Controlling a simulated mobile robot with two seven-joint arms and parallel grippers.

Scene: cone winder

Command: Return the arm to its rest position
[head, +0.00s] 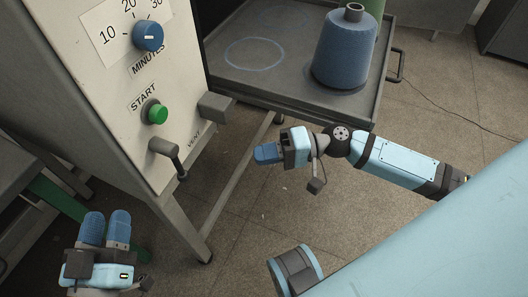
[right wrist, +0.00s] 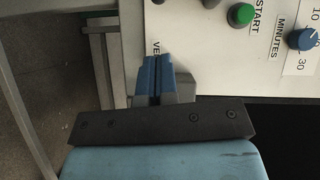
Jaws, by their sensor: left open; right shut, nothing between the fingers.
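My right gripper (head: 267,153) is shut and empty. It is held in open air to the right of the control panel (head: 120,90), in front of the dark table, and touches nothing that I can see. In the right wrist view its blue fingers (right wrist: 154,78) are together in front of the panel, by the partly hidden vent label. My left gripper (head: 106,229) is at the lower left of the head view, below the panel, with its blue fingers open and nothing between them.
The panel carries a blue minutes dial (head: 148,37), a green start button (head: 157,113) and a grey lever (head: 167,149). A blue yarn cone (head: 344,52) stands on the dark table (head: 237,83), beside an empty drawn circle. Floor (head: 400,220) is open at the right.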

